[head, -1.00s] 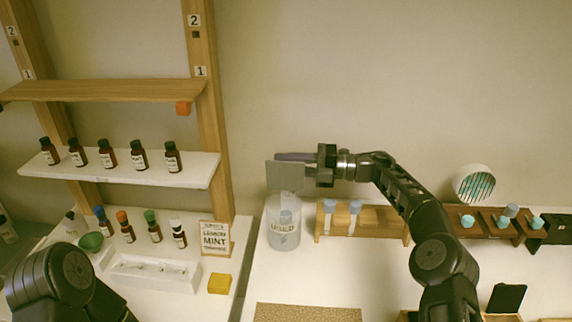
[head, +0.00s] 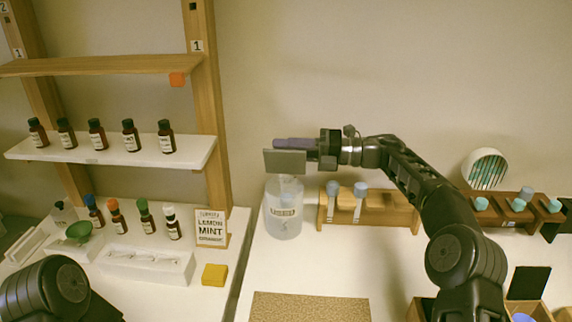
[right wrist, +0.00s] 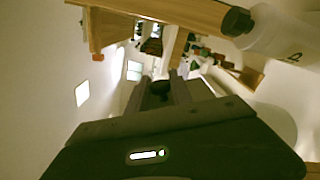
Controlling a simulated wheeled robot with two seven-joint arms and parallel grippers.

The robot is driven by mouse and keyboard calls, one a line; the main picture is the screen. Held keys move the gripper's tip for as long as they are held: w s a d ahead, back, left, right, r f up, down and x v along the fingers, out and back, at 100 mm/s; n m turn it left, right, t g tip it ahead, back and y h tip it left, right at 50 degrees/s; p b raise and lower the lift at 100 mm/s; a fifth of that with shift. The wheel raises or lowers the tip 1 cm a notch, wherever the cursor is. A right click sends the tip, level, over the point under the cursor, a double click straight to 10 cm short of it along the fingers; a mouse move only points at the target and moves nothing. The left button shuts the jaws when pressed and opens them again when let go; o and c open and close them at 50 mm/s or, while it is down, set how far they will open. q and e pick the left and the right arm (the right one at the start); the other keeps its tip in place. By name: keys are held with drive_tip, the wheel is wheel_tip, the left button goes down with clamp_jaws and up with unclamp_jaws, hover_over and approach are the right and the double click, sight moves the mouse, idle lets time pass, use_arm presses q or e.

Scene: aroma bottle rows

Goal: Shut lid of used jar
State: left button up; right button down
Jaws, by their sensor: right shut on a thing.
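The used jar (head: 284,218) is a clear cylinder with a label. It stands upright on the white counter, with something faint inside. A flat grey plate (head: 284,162), seemingly its lid, is right at or above its mouth; whether it touches the rim I cannot tell. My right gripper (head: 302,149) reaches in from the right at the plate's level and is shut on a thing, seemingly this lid. The right wrist view shows a small dark piece (right wrist: 160,88) between the fingers. My left arm shows at the lower left; its gripper is out of view.
A wooden rack (head: 395,212) with capped tubes stands close to the jar's right. A brown mat (head: 310,307) lies in front. Shelves with bottles, a lemon mint sign (head: 211,228) and a yellow block (head: 215,275) are at the left.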

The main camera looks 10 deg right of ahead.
drive_tip(key=s+f+n+b, duration=0.1)
drive_tip(key=n+b, duration=0.1)
drive_tip(key=b, duration=0.1)
drive_tip(key=shift+s+a+b, duration=0.15)
drive_tip(key=shift+b, duration=0.15)
use_arm(q)
wheel_tip(320, 180, down, 7)
drive_tip(key=b, duration=0.1)
drive_tip(key=shift+r+b, duration=0.15)
drive_tip(key=shift+b, duration=0.2)
use_arm(e)
drive_tip(key=shift+s+r+n, duration=0.15)
drive_tip(key=shift+s+n, duration=0.2)
drive_tip(key=shift+n, duration=0.25)
drive_tip(key=c, duration=1.2)
unclamp_jaws()
drive_tip(key=shift+o, duration=0.2)
use_arm(q)
drive_tip(key=shift+r+p, duration=1.3)
use_arm(e)
drive_tip(key=s+d, duration=0.1)
drive_tip(key=d, duration=0.6)
drive_tip(key=shift+s+d, duration=0.25)
drive_tip(key=shift+d, duration=0.05)
